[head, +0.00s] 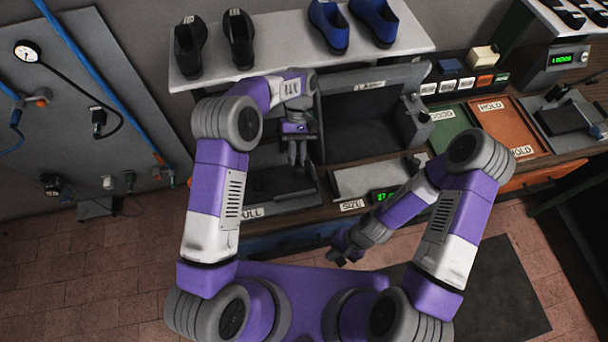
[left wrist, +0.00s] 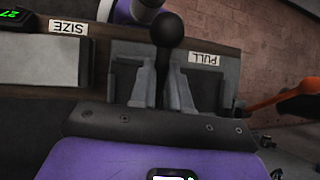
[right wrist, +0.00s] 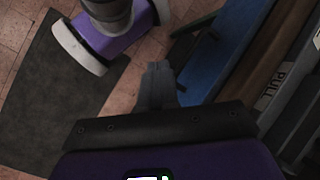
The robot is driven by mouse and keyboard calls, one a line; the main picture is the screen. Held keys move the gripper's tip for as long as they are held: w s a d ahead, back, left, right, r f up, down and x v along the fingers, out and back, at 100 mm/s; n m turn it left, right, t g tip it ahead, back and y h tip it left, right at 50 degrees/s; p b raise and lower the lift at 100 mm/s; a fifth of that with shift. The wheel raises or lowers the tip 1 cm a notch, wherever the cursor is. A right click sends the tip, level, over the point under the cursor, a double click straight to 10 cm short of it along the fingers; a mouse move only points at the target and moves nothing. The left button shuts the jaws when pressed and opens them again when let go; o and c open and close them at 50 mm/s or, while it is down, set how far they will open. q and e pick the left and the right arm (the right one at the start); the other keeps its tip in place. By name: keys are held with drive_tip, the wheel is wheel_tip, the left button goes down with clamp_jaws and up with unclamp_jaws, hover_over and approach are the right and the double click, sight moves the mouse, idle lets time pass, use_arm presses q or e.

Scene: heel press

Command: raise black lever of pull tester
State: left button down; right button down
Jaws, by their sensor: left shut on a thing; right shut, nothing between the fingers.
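The black lever (left wrist: 167,30) shows in the left wrist view as a round knob on a thin stem. My left gripper (left wrist: 161,88) is shut on the stem, with the knob beyond the fingertips. The pull tester (head: 268,183), a dark unit behind the PULL label (head: 250,212), stands on the bench in the head view. My left gripper (head: 298,160) reaches down over it there, and the lever is hard to make out. My right gripper (head: 345,258) is shut and empty, low in front of the bench; its closed fingers show in the right wrist view (right wrist: 158,82).
A pale size plate (head: 365,181) with a green display (head: 382,194) lies right of the tester. A shelf with shoes (head: 290,45) hangs above the bench. Green (head: 449,126) and orange (head: 513,130) trays lie farther right. The floor before the bench is open.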

drive_tip(key=s+a+g+y, duration=0.5)
drive_tip(key=a+y, duration=0.1)
drive_tip(key=a, duration=0.1)
drive_tip(key=w+a+r+m+y, duration=0.2)
drive_tip(key=a+r+y, duration=0.2)
drive_tip(key=a+y, duration=0.15)
drive_tip(key=w+d+r+m+t, duration=0.1)
drive_tip(key=w+d+m+t, duration=0.1)
drive_tip(key=w+m+t, duration=0.3)
drive_tip(key=w+d+r+m+t, duration=0.1)
drive_tip(key=w+m+t, duration=0.3)
drive_tip(key=t, duration=1)
drive_tip(key=w+d+r+m+t, duration=0.1)
drive_tip(key=w+d+m+t, duration=0.2)
drive_tip(key=t, duration=0.7)
drive_tip(key=shift+w+d+m, duration=0.15)
drive_tip(key=shift+w+m, duration=0.5)
drive_tip(key=shift+m, duration=0.45)
drive_tip(key=shift+w+d+m, duration=0.15)
drive_tip(key=shift+w+m, duration=0.5)
drive_tip(key=shift+m, duration=0.45)
drive_tip(key=x, duration=0.9)
drive_tip(key=shift+r, duration=0.2)
